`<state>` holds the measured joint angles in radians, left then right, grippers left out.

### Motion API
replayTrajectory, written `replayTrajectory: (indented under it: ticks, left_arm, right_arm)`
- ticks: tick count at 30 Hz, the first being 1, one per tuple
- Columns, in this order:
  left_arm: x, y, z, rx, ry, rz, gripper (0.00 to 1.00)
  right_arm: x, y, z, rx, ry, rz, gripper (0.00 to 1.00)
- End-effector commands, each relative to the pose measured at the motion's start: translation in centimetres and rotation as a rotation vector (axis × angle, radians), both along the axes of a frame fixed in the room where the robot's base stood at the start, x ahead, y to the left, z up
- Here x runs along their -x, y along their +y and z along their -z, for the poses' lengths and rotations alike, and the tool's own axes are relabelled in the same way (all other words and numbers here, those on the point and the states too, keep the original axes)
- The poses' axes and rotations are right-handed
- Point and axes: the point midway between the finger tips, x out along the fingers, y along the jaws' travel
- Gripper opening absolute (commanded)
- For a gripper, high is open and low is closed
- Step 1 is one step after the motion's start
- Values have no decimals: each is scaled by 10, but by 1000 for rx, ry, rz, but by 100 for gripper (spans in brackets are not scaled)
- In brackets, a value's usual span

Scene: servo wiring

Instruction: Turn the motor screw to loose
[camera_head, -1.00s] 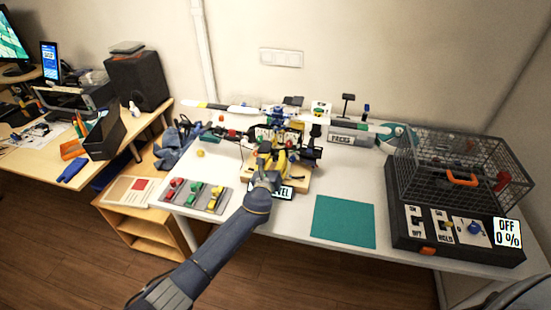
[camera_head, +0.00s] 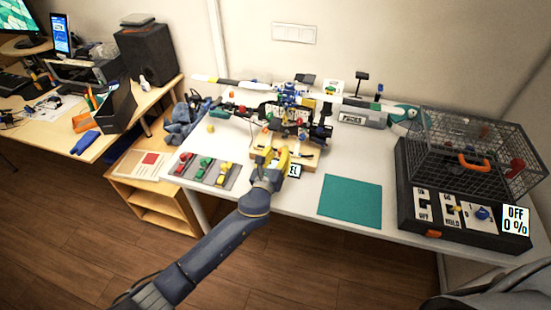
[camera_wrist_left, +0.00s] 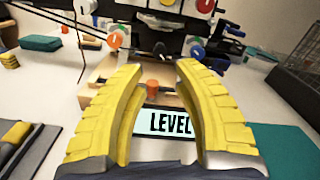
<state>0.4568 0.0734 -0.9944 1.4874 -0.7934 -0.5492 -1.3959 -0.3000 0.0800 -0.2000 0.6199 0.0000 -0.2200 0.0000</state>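The rig with the motor (camera_head: 287,110) stands on a wooden base (camera_head: 300,158) at the back middle of the white table. In the left wrist view, coloured round dials sit on it, among them a red one (camera_wrist_left: 115,40) and a blue one (camera_wrist_left: 197,50). I cannot tell which part is the motor screw. A small orange knob (camera_wrist_left: 152,87) shows between my fingertips, beyond them, behind the LEVEL label (camera_wrist_left: 165,122). My left gripper (camera_head: 269,155), with yellow fingers, is open and empty at the front of the base; it fills the left wrist view (camera_wrist_left: 155,75). My right gripper is not seen.
A grey board with red, green and yellow clips (camera_head: 204,169) lies left of the gripper. A teal mat (camera_head: 350,201) lies to the right. A black control box (camera_head: 462,220) with a wire cage (camera_head: 480,145) stands at the right, its display reading OFF 0 %.

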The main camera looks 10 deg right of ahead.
Motion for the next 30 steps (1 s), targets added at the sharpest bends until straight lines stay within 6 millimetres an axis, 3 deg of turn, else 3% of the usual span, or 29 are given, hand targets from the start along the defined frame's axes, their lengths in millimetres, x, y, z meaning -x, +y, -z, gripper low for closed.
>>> replayTrajectory:
  ticks: [8,20,21,27,30]
  left_arm:
    - [20,12,0,0,-1,0,30]
    - [23,14,-1,0,-1,0,30]
    - [23,14,-1,1,-2,-1,39]
    - [11,15,-18,-20,-44,9,42]
    - [16,5,-30,-64,-92,61,42]
  right_arm:
    - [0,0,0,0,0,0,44]
    - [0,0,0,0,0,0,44]
    - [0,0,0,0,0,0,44]
    - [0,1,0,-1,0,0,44]
    - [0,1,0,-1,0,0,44]
